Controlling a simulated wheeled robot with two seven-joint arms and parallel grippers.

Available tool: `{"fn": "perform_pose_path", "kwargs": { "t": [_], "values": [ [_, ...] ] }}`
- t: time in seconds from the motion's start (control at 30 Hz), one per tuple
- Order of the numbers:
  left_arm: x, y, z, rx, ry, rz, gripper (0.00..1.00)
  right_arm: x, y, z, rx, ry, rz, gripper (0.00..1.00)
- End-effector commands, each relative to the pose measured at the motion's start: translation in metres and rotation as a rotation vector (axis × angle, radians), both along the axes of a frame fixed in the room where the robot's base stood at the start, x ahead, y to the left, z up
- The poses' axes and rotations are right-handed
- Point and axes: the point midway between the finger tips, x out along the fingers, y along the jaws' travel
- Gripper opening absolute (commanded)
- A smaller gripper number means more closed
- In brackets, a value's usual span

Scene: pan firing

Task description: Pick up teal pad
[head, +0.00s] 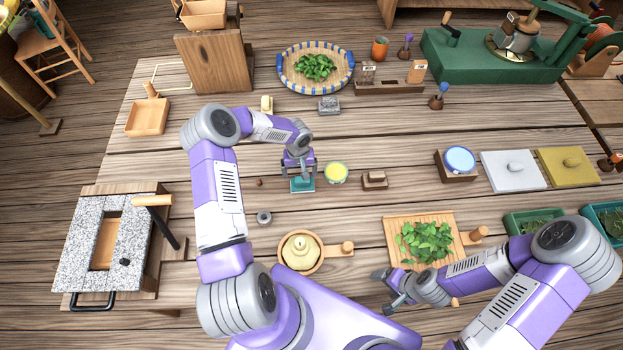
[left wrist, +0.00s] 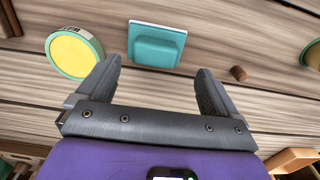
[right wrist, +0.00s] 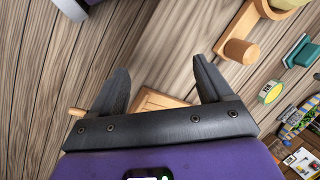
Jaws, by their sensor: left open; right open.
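The teal pad (head: 302,184) lies on the wooden table, left of the middle in the head view, partly hidden by my left gripper. In the left wrist view the teal pad (left wrist: 157,45) is a rounded teal block on a flat base with a pale edge. It lies beyond and between the open fingertips, with nothing held. My left gripper (head: 300,172) is open and points down over the pad. Its fingers show in the left wrist view (left wrist: 158,78). My right gripper (head: 385,290) is open and empty near the front of the table; its fingers show in the right wrist view (right wrist: 160,82).
A round yellow-topped tin (head: 336,173) stands just right of the pad, with a small wooden block (head: 374,180) beyond it. A small brown bead (head: 260,183) lies to the left.

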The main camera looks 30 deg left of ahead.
Motion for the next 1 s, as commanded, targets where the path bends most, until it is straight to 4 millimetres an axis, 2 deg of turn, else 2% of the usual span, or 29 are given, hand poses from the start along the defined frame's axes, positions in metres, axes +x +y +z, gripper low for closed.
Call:
{"fn": "perform_pose_path", "kwargs": {
  "t": [0.5,0.77,0.8,1.0],
  "values": [
    [0.006,-0.007,-0.054,-0.002,-0.001,-0.006,0.94,0.0,0.0,0.011,0.0,0.0,0.0,0.79],
    [0.006,-0.007,-0.057,0.0,-0.001,-0.006,0.94,0.0,0.0,0.011,0.0,0.0,0.0,0.79],
    [0.006,-0.007,-0.057,0.0,-0.001,-0.006,0.92,0.0,0.0,0.011,0.0,0.0,0.0,0.79],
    [0.006,-0.007,-0.057,0.0,-0.001,-0.006,0.61,0.0,0.0,0.011,0.0,0.0,0.0,0.79]
  ]
}}
